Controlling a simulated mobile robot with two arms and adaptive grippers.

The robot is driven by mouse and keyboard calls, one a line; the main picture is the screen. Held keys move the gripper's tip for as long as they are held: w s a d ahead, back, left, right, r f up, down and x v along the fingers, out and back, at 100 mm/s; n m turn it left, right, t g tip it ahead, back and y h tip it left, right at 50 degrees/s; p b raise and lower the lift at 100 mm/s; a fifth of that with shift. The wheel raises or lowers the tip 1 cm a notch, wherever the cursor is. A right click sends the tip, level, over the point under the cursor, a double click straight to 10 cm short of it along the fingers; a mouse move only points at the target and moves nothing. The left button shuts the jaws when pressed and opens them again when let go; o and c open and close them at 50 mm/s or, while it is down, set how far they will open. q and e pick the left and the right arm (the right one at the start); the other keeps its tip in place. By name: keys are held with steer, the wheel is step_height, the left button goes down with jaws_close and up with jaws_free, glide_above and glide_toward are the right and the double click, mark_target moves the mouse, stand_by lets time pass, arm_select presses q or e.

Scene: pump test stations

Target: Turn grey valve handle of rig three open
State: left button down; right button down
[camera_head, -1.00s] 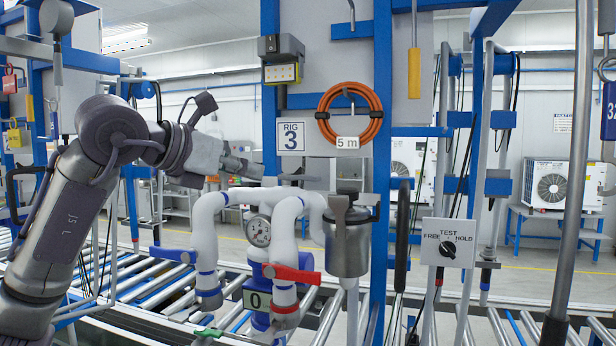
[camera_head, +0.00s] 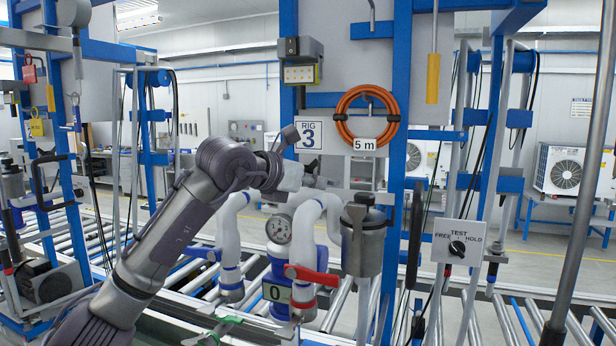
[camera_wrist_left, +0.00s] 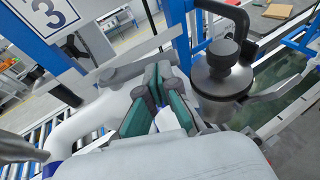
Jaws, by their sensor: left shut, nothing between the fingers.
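Rig three carries a white sign with "RIG 3" (camera_head: 308,136). Its grey valve handle (camera_wrist_left: 122,74) shows in the left wrist view as a flat grey lever above the white pipe (camera_wrist_left: 88,122), beside the fingertips. My left gripper (camera_wrist_left: 155,75) has its green-padded fingers together with nothing between them. The fingertips partly cover the handle; I cannot tell whether they touch it. In the head view my left gripper (camera_head: 314,181) is above the white pipes, and my arm hides part of them.
Nearby are a red handle (camera_head: 310,275), a blue handle (camera_head: 199,253), a gauge (camera_head: 278,229) and a grey metal canister (camera_head: 362,241), which also shows close right of the fingers in the wrist view (camera_wrist_left: 222,78). An orange hose (camera_head: 347,118) hangs above. A selector box (camera_head: 459,243) stands right.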

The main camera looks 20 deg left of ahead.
mark_target(329, 181)
arm_select(q)
steer(key=shift+w, duration=0.1)
steer(key=shift+w+d+b, duration=1.1)
steer(key=shift+d+b, duration=0.05)
steer(key=shift+d, duration=0.05)
steer(key=shift+a, duration=0.15)
